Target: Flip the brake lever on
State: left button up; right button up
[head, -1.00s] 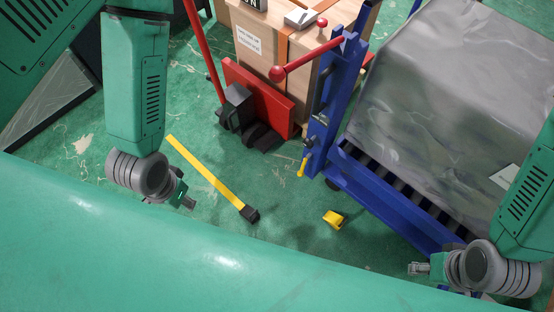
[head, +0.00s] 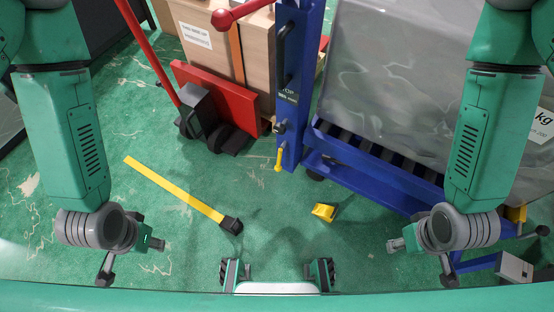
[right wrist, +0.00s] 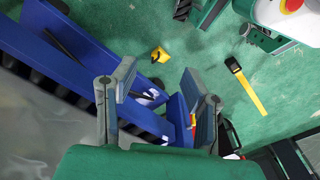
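A small yellow lever (head: 278,160) hangs low on the blue post (head: 291,100) of the blue roller frame. In the right wrist view a yellow handle (right wrist: 193,122) shows on the blue post beyond my fingers, partly hidden. I cannot tell by label which is the brake lever. My left gripper (head: 132,260) is open and empty over the floor at left. My right gripper (head: 418,258) is open and empty near the frame's front; its spread fingers show in the right wrist view (right wrist: 150,98).
A yellow block (head: 324,212) and a yellow strap (head: 175,188) lie on the green floor. A grey wrapped load (head: 400,70) rests on the blue frame (head: 370,170). The floor between my arms is mostly clear.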

aim_at(278, 167)
jog(key=k+j, duration=0.1)
jog(key=j, duration=0.25)
jog(key=j+z, duration=0.1)
jog(key=j, duration=0.3)
jog(key=j+z, duration=0.2)
jog(key=j, duration=0.75)
jog(key=k+j+z, duration=0.2)
jog(key=j, duration=0.7)
jog(key=i+j+z, duration=0.15)
jog(key=i+j, duration=0.25)
jog(key=i, duration=0.15)
jog(key=i+j+z, duration=0.15)
jog(key=i+j, duration=0.25)
jog(key=i, duration=0.15)
